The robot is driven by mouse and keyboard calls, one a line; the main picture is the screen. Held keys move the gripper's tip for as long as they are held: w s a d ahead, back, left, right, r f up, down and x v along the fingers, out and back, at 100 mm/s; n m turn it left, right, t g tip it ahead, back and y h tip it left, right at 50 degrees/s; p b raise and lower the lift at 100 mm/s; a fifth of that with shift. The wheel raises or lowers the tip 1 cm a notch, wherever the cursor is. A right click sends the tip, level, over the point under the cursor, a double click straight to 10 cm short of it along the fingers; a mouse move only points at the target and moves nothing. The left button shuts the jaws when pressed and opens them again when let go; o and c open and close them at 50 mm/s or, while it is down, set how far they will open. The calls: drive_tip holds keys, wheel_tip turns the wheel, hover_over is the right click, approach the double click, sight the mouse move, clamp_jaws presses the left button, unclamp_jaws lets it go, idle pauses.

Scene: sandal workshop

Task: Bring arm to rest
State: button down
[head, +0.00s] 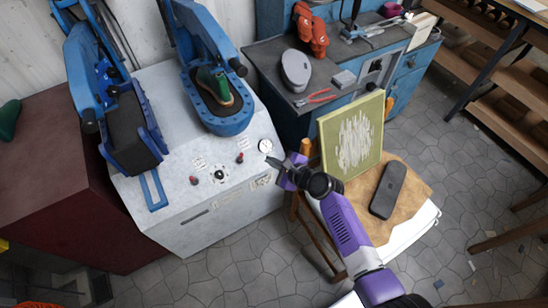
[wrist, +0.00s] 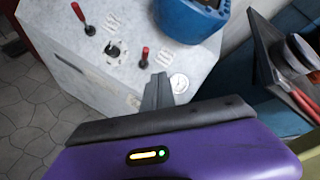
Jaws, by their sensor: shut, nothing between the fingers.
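My gripper (head: 272,161) is at the end of my purple arm, in front of the right part of the grey press machine (head: 220,198). Its fingers are together with nothing between them. In the wrist view the shut fingers (wrist: 157,90) point toward the machine's sloped panel, beside a round white gauge (wrist: 179,83). The gauge also shows in the head view (head: 265,146), just above the fingertips. I cannot tell whether the fingertips touch the panel.
Blue presses (head: 215,125) stand on the machine; one holds a green shoe form (head: 217,85). Red-knobbed levers (wrist: 144,58) rise from the panel. Right of my arm, a chair bears a tan sheet (head: 408,205), a dark sole (head: 388,190) and a framed green board (head: 350,135). A blue workbench (head: 285,120) stands behind.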

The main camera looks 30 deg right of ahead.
drive_tip(key=shift+s+d+r, duration=0.1)
drive_tip(key=shift+s+r, duration=0.3)
drive_tip(key=shift+r, duration=0.2)
drive_tip(key=s+d+r+n+t+h, duration=0.3)
drive_tip(key=s+d+r+n+h, duration=0.15)
drive_tip(key=r+n, duration=0.5)
drive_tip(key=s+a+r+n+b, duration=0.1)
drive_tip(key=s+a+r+n, duration=0.2)
drive_tip(key=s, duration=0.8)
drive_tip(key=s+a+r+n+y+b, duration=0.1)
drive_tip(key=s+a+r+n, duration=0.2)
drive_tip(key=s+n, duration=0.5)
drive_tip(key=s+a+r+n+y+b, duration=0.1)
drive_tip(key=s+a+r+n, duration=0.2)
drive_tip(key=s, duration=1.3)
wheel_tip(320, 180, up, 3)
drive_tip(key=shift+a+f+n, duration=0.2)
drive_tip(key=shift+a+n, duration=0.15)
drive_tip(key=shift+n, duration=0.9)
